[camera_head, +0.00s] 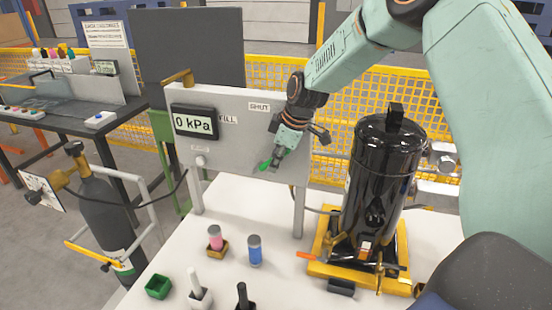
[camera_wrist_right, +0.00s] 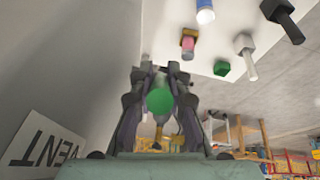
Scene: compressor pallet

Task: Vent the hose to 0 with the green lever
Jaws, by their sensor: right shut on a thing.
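The white panel (camera_head: 245,150) stands upright on the white bench, with a display (camera_head: 195,123) that reads 0 kPa. The words FILL and SHUT show on its face, and a VENT label (camera_wrist_right: 45,150) shows in the right wrist view. The green lever (camera_head: 265,166) is at the panel's right part, largely covered by my right gripper (camera_head: 277,155). In the right wrist view the lever's round green end (camera_wrist_right: 160,101) sits between the fingers of my right gripper (camera_wrist_right: 160,78), which is shut on it. My left gripper is in neither view.
A black compressor (camera_head: 378,180) stands on a yellow base (camera_head: 325,268) right of the panel. A pink-filled vial (camera_head: 215,238), a blue vial (camera_head: 255,250) and a green block (camera_head: 158,286) are on the bench (camera_head: 290,265) in front. A dark gas cylinder (camera_head: 105,210) with a hose stands at left.

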